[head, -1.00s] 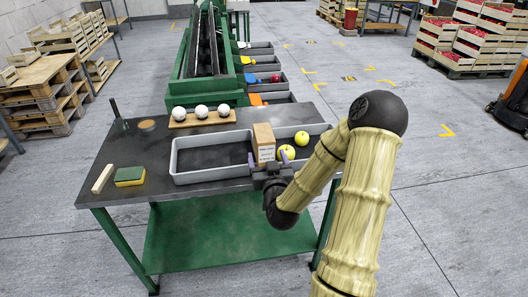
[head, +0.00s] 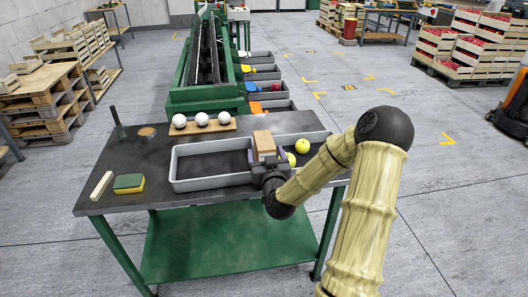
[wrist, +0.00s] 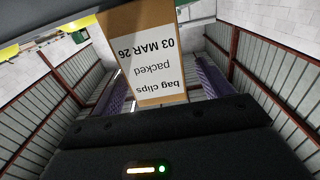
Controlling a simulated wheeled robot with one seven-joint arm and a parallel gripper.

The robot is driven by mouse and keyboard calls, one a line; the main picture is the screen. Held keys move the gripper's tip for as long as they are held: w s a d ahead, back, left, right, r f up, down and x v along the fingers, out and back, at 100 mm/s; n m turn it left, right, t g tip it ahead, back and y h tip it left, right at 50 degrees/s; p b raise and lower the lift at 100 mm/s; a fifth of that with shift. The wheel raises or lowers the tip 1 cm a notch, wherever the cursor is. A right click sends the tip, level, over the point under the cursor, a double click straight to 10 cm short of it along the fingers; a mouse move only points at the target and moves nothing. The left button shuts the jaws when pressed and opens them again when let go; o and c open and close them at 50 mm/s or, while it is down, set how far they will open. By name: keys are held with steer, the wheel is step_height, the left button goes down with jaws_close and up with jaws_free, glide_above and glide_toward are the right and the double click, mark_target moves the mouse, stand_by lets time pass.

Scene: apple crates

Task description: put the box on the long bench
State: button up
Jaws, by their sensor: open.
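The box (head: 264,139) is a small brown carton standing at the middle of the grey two-part tray (head: 210,186) on the near table. Its white label reads "bag clips packed 03 MAR 26" in the wrist view (wrist: 152,60). My gripper (head: 264,158) is open at the near side of the box. In the wrist view its two purple fingers (wrist: 163,88) show on either side of the box, with a gap at the right one. My gripper hides the lower box in the head view. Which surface is the long bench I cannot tell; the near table has a dark top (head: 140,160).
Two yellow-green apples lie in the tray's right part; one (head: 303,146) is clear, the other (head: 291,158) partly hidden. A wooden holder (head: 203,128) with white balls stands behind. A sponge (head: 128,183) and pale block (head: 102,186) lie left. Another table (head: 385,14) stands far back.

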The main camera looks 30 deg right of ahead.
steer(key=x, duration=0.3)
steer(key=shift+w+d, duration=0.1)
steer(key=shift+d, duration=0.1)
steer(key=c, duration=1.2)
steer(key=shift+c, duration=0.2)
step_height(320, 180, up, 10)
steer(key=shift+f+p, duration=0.1)
steer(key=shift+p, duration=0.6)
